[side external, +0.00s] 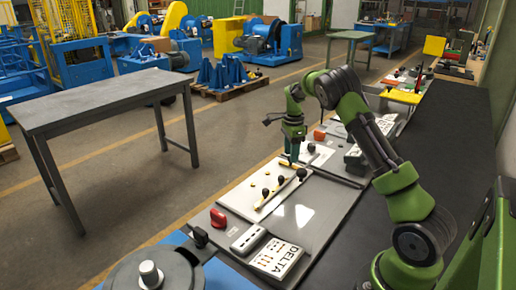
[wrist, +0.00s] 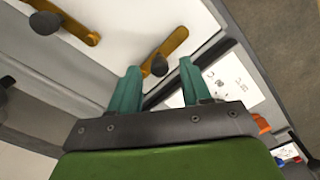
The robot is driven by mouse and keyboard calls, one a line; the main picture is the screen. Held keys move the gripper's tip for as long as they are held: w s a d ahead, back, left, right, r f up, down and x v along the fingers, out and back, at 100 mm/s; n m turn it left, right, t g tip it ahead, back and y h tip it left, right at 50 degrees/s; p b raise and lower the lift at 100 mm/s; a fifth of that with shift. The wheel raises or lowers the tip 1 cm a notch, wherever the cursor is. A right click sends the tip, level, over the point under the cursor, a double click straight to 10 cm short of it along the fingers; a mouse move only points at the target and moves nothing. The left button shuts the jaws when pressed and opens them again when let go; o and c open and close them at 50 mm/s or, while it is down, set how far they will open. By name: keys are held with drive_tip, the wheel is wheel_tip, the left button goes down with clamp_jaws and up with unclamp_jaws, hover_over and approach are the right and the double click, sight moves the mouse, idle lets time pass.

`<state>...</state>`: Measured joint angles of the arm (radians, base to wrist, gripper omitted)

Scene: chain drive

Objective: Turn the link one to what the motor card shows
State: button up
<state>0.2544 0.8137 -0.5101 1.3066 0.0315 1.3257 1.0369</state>
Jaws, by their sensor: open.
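Flat yellow-orange links with black knobs lie on a white board (side external: 233,203) in the side external view. In the wrist view, one link (wrist: 172,46) has its dark knob (wrist: 159,66) between the fingertips, and another link (wrist: 72,20) lies at upper left with its own knob (wrist: 45,22). I cannot tell which is link one. My green gripper (side external: 291,160) points down over the board's far end; its teal fingers are open in the wrist view (wrist: 158,68). Contact with the knob cannot be told.
A red knob (side external: 218,218) and a pale slotted block (side external: 248,239) are near the board's front. A white sheet with symbols (wrist: 228,80) lies right of the fingers, near an orange piece (wrist: 260,123). A grey side table (side external: 105,98) stands apart at left.

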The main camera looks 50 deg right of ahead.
wheel_tip(320, 180, up, 16)
idle(0.3)
drive_tip(key=shift+f, duration=0.15)
drive_tip(key=s+a+n+t, duration=0.2)
drive_tip(key=s+a+n, duration=0.4)
drive_tip(key=a, duration=0.4)
drive_tip(key=s+a+r+n+t+y, duration=0.1)
drive_tip(key=s+a+n+t, duration=0.1)
drive_tip(key=s+a+n, duration=0.5)
drive_tip(key=s+a+n+t+y, duration=0.1)
drive_tip(key=s+a+n+t, duration=0.2)
drive_tip(key=s+a+n, duration=0.4)
drive_tip(key=a+n, duration=0.1)
drive_tip(key=a, duration=0.6)
drive_tip(key=shift+s+r, duration=0.2)
drive_tip(key=shift+r, duration=0.2)
drive_tip(key=shift+d, duration=0.1)
